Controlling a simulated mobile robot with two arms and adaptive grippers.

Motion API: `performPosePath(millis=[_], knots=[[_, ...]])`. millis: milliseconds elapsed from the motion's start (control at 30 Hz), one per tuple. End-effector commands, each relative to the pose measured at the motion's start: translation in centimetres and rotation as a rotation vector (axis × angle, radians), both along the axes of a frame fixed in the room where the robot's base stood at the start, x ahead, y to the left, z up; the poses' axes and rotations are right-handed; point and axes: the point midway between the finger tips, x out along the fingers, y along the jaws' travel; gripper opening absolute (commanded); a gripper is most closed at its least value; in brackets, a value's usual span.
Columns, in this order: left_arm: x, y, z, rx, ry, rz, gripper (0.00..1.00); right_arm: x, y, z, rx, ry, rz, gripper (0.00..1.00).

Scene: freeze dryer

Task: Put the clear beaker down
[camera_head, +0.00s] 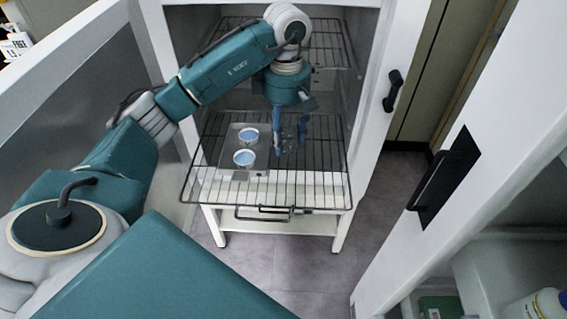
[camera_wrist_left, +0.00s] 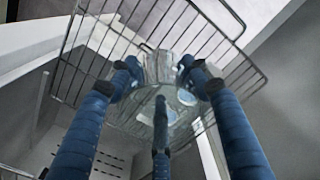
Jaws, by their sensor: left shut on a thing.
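The clear beaker (camera_head: 290,141) is faint and see-through, between the blue fingers of my left gripper (camera_head: 289,132) over the right part of the pulled-out wire shelf (camera_head: 318,186). My left gripper points down and is shut on the beaker. In the left wrist view, the blue fingers (camera_wrist_left: 164,82) surround a glassy shape, the beaker (camera_wrist_left: 166,66), with the wire shelf behind it. I cannot tell whether the beaker's base touches the shelf wires. My right gripper is not in view.
A metal tray (camera_head: 262,178) with two round blue-topped dishes (camera_head: 244,158) (camera_head: 248,136) sits on the shelf, left of the beaker. Bare wires lie in front and to the right.

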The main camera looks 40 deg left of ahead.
Motion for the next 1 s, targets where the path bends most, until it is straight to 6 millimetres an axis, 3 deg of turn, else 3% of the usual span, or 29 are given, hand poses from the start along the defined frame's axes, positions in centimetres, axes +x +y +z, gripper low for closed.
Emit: performPosePath(millis=[133, 300, 567, 767, 1000], knots=[[-0.2, 0.1, -3.7, 0.0, 0.005, 0.001, 0.22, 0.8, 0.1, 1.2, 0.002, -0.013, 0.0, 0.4], [0.0, 0.0, -6.7, -0.001, 0.001, 0.001, 0.22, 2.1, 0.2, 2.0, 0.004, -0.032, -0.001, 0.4], [0.0, 0.0, -8.8, 0.0, 0.001, 0.002, 0.22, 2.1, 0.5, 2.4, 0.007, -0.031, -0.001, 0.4], [0.0, 0.0, -11.6, -0.001, 0.0, 0.001, 0.22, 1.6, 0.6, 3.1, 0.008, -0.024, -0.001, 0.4], [0.1, 0.1, -11.9, 0.001, -0.004, 0.001, 0.22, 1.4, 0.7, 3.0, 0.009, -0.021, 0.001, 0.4]])
